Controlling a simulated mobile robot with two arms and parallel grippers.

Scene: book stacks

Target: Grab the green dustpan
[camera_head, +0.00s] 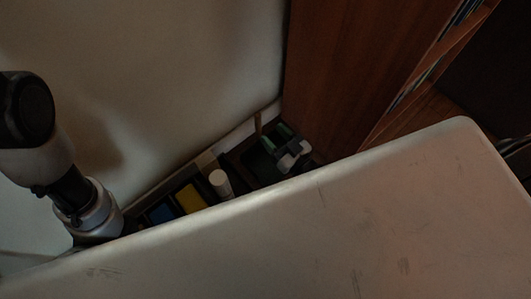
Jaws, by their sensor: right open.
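A dark green thing, which seems to be the dustpan (284,131), sits low in the dim corner between the pale wall and the brown wood panel. It is small and shadowed, and its lower part is hard to make out. My right gripper (293,157) seems to be the small grey and dark shape just below and beside it. It is open, and I cannot tell whether it touches the green thing. One of my arms shows at the left, and its lower end passes behind the pale surface. My left gripper is not in view.
A large pale, scuffed surface (340,225) fills the foreground and hides much of the floor. Behind its edge are a white cylinder (221,183), a yellow item (190,198) and a blue item (161,213). A wooden bookcase (350,70) stands at the right.

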